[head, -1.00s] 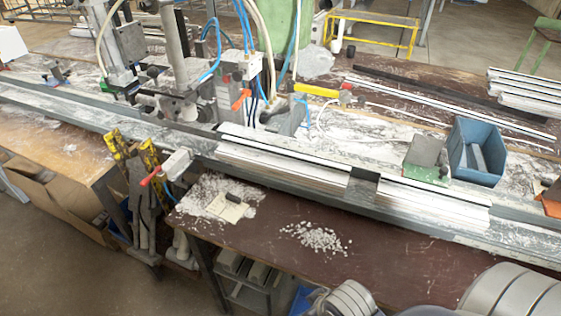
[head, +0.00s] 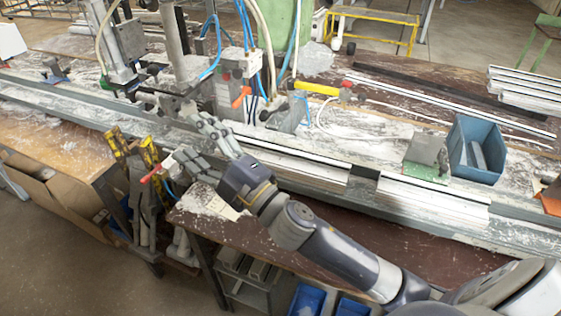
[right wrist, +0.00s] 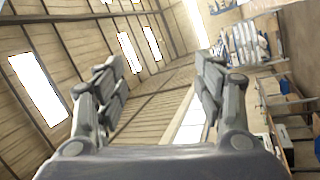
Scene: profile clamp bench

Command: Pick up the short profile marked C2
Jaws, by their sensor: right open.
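No C2 mark can be read in either view. In the head view, pale profiles lie along the bench rail: a left length (head: 300,176), partly behind my right arm, and a right length (head: 430,203). I cannot tell which, if any, is C2. My right gripper (head: 190,138) is open and reaches over the front edge of the rail, left of these lengths, near the red-handled clamp (head: 165,168). In the right wrist view, its two fingers (right wrist: 160,65) stand spread with nothing between them; behind them are roof and windows. My left gripper is out of view.
A blue bin (head: 474,150) and a green-based block (head: 427,158) stand behind the rail at right. A clamping machine with blue hoses (head: 238,80) rises behind my right gripper. More profiles (head: 525,90) are stacked at far right. The brown front bench has bare room.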

